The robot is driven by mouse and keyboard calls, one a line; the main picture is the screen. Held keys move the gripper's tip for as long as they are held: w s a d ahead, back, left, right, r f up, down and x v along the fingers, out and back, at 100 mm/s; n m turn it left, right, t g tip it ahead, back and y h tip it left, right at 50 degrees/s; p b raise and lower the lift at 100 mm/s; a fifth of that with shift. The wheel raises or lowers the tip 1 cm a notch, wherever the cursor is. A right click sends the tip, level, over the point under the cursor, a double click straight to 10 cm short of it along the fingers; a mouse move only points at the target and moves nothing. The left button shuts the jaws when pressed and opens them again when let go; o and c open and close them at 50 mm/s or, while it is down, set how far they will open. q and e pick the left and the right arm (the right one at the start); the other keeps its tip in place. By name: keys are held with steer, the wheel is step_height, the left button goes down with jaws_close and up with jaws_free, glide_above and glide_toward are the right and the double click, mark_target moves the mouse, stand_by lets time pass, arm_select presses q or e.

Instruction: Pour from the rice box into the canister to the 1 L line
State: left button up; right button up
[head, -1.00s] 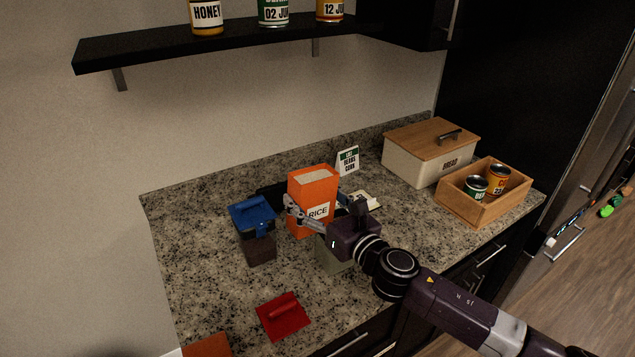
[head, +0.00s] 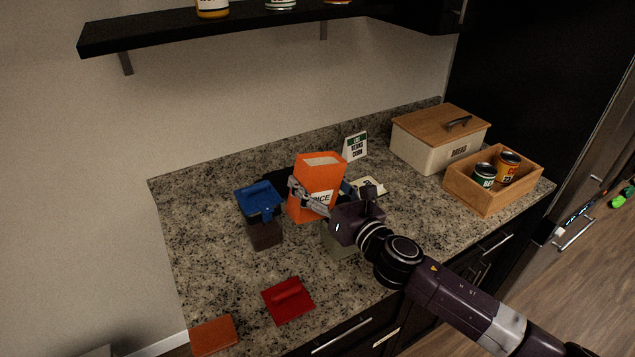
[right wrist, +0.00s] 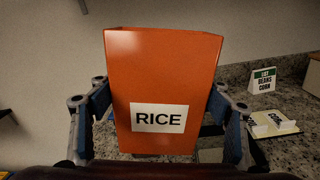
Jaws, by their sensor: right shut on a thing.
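The orange rice box (head: 305,208) stands upright, its top open with pale contents showing, on or just above the counter; I cannot tell which. My right gripper (head: 319,196) is shut on its sides; in the right wrist view the fingers flank the box (right wrist: 160,70) with its RICE label facing the camera. A see-through canister with a blue lid (head: 258,198) and dark contents (head: 265,236) stands left of the box. A greyish container (head: 338,243) is partly hidden under my right gripper. No 1 L line can be made out. My left gripper is not in view.
A red lid with a handle (head: 288,300) and an orange-brown flat piece (head: 214,335) lie near the front. A sign (head: 355,145), a bread box (head: 430,152) and a wooden crate (head: 480,200) with cans stand right. A shelf (head: 250,30) hangs above.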

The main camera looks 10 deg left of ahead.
mark_target(322, 200)
steer(key=shift+s+a+r+m, duration=0.2)
steer(key=shift+a+r+m, duration=0.05)
steer(key=shift+m, duration=0.15)
steer(key=shift+s+a+m+b, duration=0.2)
steer(key=shift+m+b, duration=0.15)
steer(key=shift+m, duration=0.55)
steer(key=shift+s+a+m+b, duration=0.15)
steer(key=shift+m+b, duration=0.4)
steer(key=shift+m, duration=0.75)
steer(key=shift+f+m+p, duration=0.2)
steer(key=shift+f+m, duration=0.1)
steer(key=shift+m, duration=0.55)
steer(key=shift+f+m+p, duration=0.15)
steer(key=shift+f+m, duration=0.1)
steer(key=shift+m, duration=0.6)
steer(key=shift+w+d+f+m, duration=0.1)
steer(key=shift+f+m, duration=0.3)
steer(key=shift+m, duration=0.35)
steer(key=shift+w+d+f+m, duration=0.1)
steer(key=shift+f+m, duration=0.3)
steer(key=shift+m, duration=0.35)
steer(key=shift+w+d+f+m, duration=0.2)
steer(key=shift+f+m, duration=0.3)
steer(key=shift+m, duration=0.2)
stand_by(0.8)
steer(key=shift+m, duration=0.3)
stand_by(0.4)
